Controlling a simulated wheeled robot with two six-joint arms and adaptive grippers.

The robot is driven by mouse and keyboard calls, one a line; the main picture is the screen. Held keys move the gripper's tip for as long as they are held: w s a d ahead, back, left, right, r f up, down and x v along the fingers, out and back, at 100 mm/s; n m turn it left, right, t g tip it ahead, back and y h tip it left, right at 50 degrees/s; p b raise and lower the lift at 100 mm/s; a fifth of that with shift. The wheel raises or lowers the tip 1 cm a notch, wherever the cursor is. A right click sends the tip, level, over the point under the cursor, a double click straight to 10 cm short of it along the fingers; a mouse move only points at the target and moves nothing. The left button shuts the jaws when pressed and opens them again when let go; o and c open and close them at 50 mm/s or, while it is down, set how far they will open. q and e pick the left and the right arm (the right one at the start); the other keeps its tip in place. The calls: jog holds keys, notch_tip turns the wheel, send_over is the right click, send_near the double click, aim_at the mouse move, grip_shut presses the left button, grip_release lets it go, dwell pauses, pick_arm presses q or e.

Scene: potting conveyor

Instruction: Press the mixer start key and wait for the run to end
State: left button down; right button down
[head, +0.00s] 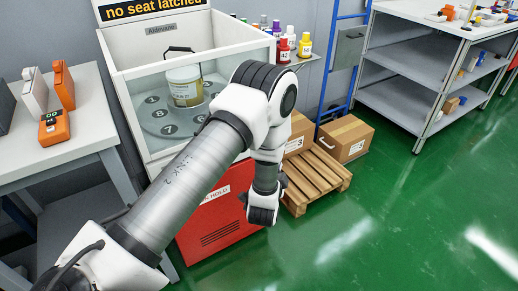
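A white cabinet (117,75) with a clear front and a red base (222,228) stands at centre left; it looks like the mixer. Its top sign, partly cut off, reads "no seat latched" (153,9). Inside, a pail (185,86) with a yellowish label and a dark handle stands on a round plate with numbered seats. I cannot make out a start key; my arm covers part of the front. My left arm crosses the cabinet and bends down, its wrist in front of the base's right side. Its fingers do not show. My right gripper is out of view.
A side table (85,128) at left holds orange and white devices, one with a green display (52,125). Colored bottles (288,40) stand right of the cabinet. Cartons (345,138) and a pallet (315,178) lie beyond the arm. Green floor (420,215) is clear at right.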

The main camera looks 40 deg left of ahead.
pick_arm(q)
jog(key=w+a, duration=0.3)
jog(key=a, duration=0.5)
jog(key=shift+w, duration=0.15)
jog(key=shift+a, duration=0.1)
jog(key=shift+a, duration=0.1)
dwell(1.3)
jog(key=shift+w+a, duration=0.15)
jog(key=shift+a, duration=0.15)
